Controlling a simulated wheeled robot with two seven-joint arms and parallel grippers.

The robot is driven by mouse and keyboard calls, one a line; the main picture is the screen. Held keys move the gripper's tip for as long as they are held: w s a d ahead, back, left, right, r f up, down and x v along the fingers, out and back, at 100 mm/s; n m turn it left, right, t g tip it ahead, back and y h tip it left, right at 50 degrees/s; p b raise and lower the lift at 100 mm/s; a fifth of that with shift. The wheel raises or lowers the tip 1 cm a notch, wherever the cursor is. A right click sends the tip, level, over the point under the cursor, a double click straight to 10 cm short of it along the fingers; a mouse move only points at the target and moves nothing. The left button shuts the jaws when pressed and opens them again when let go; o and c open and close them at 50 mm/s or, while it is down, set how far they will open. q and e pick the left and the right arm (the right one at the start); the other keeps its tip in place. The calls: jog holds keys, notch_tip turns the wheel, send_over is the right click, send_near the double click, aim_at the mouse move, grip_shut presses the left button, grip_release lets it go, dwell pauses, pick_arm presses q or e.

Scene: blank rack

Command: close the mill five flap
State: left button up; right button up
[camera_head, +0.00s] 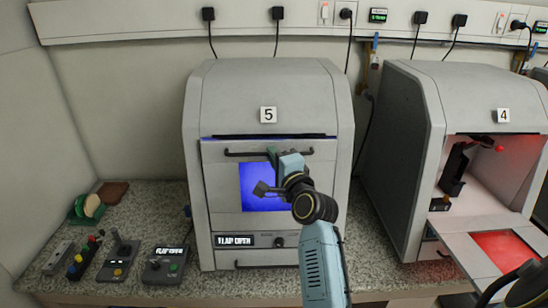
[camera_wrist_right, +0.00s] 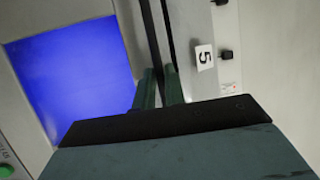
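The mill five flap (camera_head: 222,185) is a grey front panel with a blue-lit window, almost upright in the housing marked 5 (camera_head: 268,115). A thin dark gap with blue light shows along its top edge. A dark bar handle (camera_head: 240,154) crosses its upper part. The display below (camera_head: 236,241) reads "FLAP OPEN". My right gripper (camera_head: 273,156) is at the handle's middle. In the right wrist view its two green fingers (camera_wrist_right: 159,88) lie close on either side of the dark bar and seem shut on it.
Mill four (camera_head: 503,115) stands at the right with its flap down and red light inside. Control boxes (camera_head: 118,260) with levers and buttons stand on the speckled counter (camera_head: 155,205) at the left. Cables hang from the wall rail above.

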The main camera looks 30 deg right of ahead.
grip_shut()
jog(key=shift+w+d+r, duration=0.15)
jog(key=shift+w+d, duration=0.5)
jog(key=shift+w, duration=0.3)
jog(key=shift+o, duration=1.1)
grip_release()
jog(key=shift+o, duration=1.3)
jog(key=shift+w, duration=0.15)
jog(key=shift+s, duration=0.2)
